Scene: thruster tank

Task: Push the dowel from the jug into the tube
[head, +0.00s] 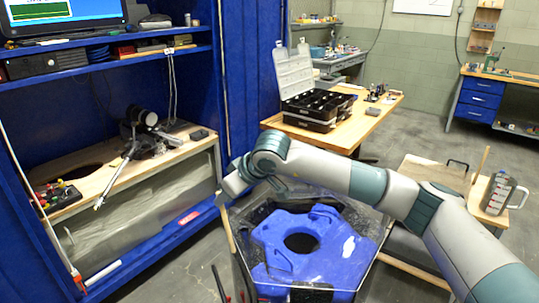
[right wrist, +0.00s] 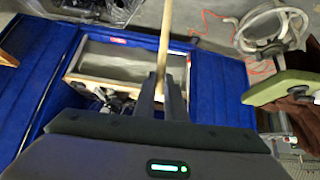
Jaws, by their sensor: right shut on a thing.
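My right gripper (head: 222,200) reaches in from the right above the left rim of a clear tank. It is shut on a pale wooden dowel (head: 228,232); in the right wrist view the dowel (right wrist: 165,42) extends out past the closed fingers (right wrist: 162,95). In the head view the dowel hangs steeply down, slightly tilted, beside the tank's left edge. The clear jug (head: 502,194) with a handle and red markings stands at the right on a small wooden table. I cannot make out the tube with certainty. My left gripper is out of view.
The tank (head: 376,262) holds a blue frame (head: 290,262) with a round opening. A blue workstation with a wooden shelf (head: 120,165) stands at the left. A wooden table with a black organizer case (head: 318,108) is behind. Another pale stick (head: 481,163) stands near the jug.

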